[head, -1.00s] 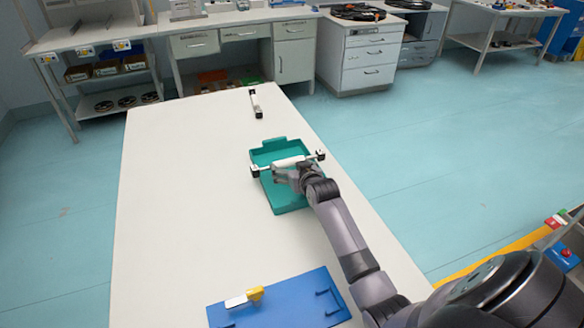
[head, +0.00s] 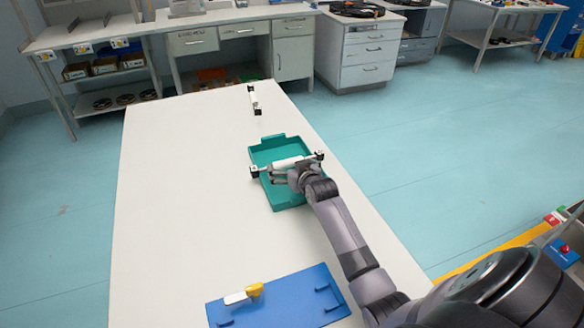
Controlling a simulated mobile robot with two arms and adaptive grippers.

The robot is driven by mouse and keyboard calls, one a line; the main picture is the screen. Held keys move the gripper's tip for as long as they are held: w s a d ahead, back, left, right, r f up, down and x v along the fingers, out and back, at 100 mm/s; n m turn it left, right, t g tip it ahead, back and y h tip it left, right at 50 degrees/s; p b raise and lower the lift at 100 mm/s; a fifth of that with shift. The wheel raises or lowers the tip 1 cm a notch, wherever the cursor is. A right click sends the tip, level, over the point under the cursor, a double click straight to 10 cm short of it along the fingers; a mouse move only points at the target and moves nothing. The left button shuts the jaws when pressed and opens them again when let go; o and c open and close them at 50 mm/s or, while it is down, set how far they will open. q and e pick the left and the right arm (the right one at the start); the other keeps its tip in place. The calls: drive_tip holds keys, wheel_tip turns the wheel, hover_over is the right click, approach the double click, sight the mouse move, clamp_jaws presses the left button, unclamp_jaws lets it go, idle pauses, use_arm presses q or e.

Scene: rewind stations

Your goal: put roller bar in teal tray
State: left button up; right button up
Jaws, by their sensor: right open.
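The teal tray (head: 290,198) stands on the white table. A roller bar (head: 283,164), white with dark and pale end blocks, lies across the tray from its left rim to its right rim. I cannot tell whether it rests on the rims or is just above them. My right gripper (head: 280,175) is at the bar's near side, over the tray, with its fingers open; the wrist partly hides the bar's right half. A second, similar bar (head: 255,100) lies on the table beyond the tray. My left gripper is not in view.
A blue board (head: 285,302) with a yellow-handled scraper-like tool (head: 245,294) lies at the table's near end. The left part of the white table (head: 180,190) is clear. Benches and drawer cabinets (head: 357,50) stand beyond, across open floor.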

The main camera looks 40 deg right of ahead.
drive_tip(key=shift+r, duration=0.3)
drive_tip(key=v, duration=1.2)
drive_tip(key=shift+r+p, duration=0.3)
drive_tip(key=shift+p, duration=0.1)
